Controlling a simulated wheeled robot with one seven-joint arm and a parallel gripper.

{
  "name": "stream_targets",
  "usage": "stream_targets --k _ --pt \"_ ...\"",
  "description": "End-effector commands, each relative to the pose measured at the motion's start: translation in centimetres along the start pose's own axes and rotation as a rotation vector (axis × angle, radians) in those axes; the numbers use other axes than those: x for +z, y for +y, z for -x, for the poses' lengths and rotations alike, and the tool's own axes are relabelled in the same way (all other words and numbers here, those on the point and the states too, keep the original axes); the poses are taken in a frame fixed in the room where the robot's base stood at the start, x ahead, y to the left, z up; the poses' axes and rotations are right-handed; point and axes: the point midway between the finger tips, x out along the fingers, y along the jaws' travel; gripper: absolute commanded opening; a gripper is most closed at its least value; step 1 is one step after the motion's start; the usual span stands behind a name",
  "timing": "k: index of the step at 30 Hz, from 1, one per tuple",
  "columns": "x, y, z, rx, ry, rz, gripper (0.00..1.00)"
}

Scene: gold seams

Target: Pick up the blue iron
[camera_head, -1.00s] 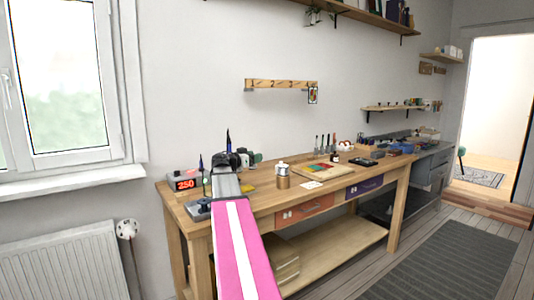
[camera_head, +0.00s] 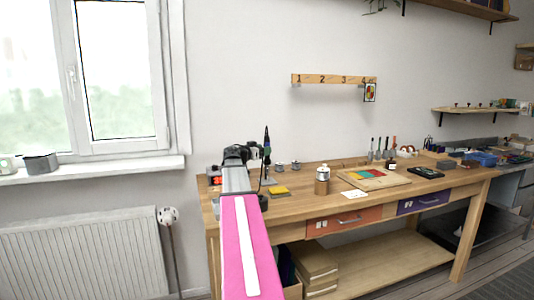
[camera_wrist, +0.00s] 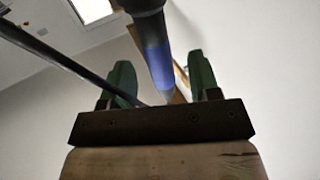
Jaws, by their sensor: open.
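In the wrist view, an iron with a dark handle and a blue band (camera_wrist: 157,62) shows between the two green fingers of my gripper (camera_wrist: 160,82). The fingers are apart, one on each side of it in the picture; I cannot tell how deep it sits between them. Its lower end runs down to the dark bar at the finger bases. In the head view, my gripper (camera_head: 236,154) is over the left end of the workbench (camera_head: 290,205). A thin dark upright iron (camera_head: 267,142) stands just right of it; I cannot tell if it is the same one.
A station with a red display (camera_head: 215,181) is partly hidden behind my arm. A yellow sponge (camera_head: 279,190), a small tin (camera_head: 322,186) and a board with coloured patches (camera_head: 373,178) lie to the right. In the wrist view, a dark rod or cable (camera_wrist: 60,58) crosses at left.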

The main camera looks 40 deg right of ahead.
Motion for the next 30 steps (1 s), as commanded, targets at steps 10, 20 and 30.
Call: stream_targets --k 10,20,30 --pt "-0.2 -0.2 -4.4 0.001 0.0 0.0 0.56" --pt "-0.2 -0.1 -4.5 0.0 0.0 0.0 0.24" --pt "-0.2 -0.1 -4.5 0.0 0.001 0.0 0.02"
